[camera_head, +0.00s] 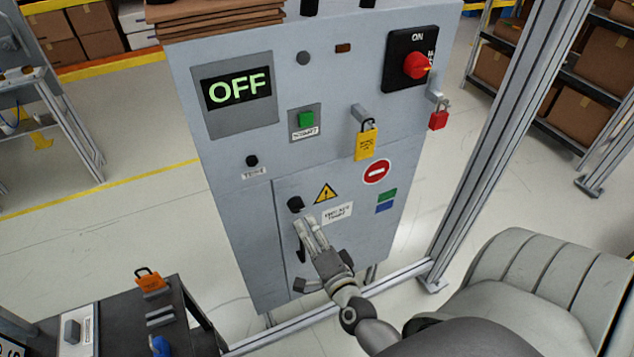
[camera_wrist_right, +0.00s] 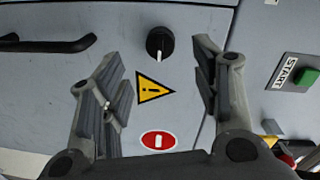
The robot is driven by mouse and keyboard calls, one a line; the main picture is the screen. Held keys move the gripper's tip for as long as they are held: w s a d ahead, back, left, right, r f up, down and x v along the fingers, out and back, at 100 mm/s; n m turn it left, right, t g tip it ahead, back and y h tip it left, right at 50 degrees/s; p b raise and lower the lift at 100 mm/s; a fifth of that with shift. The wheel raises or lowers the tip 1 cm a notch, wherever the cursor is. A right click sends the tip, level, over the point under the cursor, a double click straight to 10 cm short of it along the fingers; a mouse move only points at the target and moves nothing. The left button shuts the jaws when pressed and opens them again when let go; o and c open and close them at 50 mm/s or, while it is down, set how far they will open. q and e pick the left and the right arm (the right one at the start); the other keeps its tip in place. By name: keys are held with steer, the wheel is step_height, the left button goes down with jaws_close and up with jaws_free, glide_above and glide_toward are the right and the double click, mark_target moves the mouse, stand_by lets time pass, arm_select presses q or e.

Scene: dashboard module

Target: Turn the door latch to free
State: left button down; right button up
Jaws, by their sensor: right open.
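The door latch is a small round black knob (camera_head: 295,204) at the upper left of the grey cabinet door (camera_head: 358,236). In the right wrist view the knob (camera_wrist_right: 160,43) shows a white pointer mark that points down in the picture, towards the warning triangle. My right gripper (camera_head: 309,222) is just below the knob in the head view. In the wrist view the right gripper (camera_wrist_right: 160,62) is open and empty, with the knob seen between its fingertips; contact does not show. My left gripper is not in view.
A black door handle (camera_head: 301,250) is beside my right fingers. Above the door are the OFF display (camera_head: 237,88), green START button (camera_head: 306,119), yellow padlock (camera_head: 367,143), red rotary switch (camera_head: 415,66) and red padlock (camera_head: 438,117). A metal post (camera_head: 500,130) stands right.

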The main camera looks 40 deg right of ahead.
steer(key=shift+v, duration=2)
